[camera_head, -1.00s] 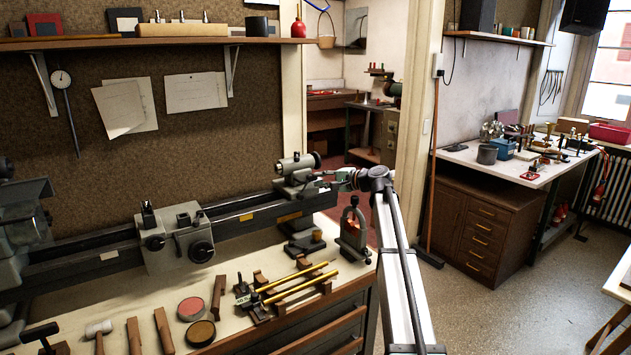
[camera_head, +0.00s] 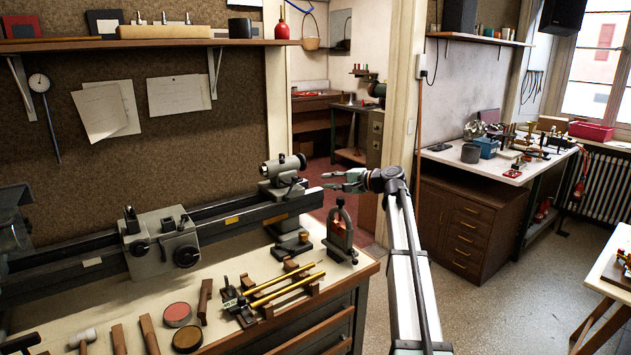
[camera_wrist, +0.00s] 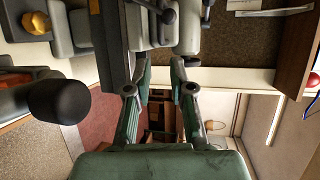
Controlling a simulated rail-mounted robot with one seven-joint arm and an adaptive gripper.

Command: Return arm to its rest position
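My arm (camera_head: 408,262) rises from the bottom of the head view and bends at a dark wrist joint. My gripper (camera_head: 328,181) points left from it, at about the height of the lathe bed. In the head view its green and grey fingers are apart with nothing between them. In the wrist view the two fingers of my gripper (camera_wrist: 162,75) also stand apart, with an empty gap. The tailstock (camera_head: 283,178) of the lathe appears just left of the fingertips, with a visible gap in the picture.
The lathe bed (camera_head: 230,222) runs along the workbench (camera_head: 240,343). A small clamp stand (camera_head: 340,235) stands near the bench corner, below my gripper in the picture. Brass rods (camera_head: 285,285) lie on wooden supports. A drawer cabinet (camera_head: 465,225) stands right; the floor (camera_head: 520,300) between is clear.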

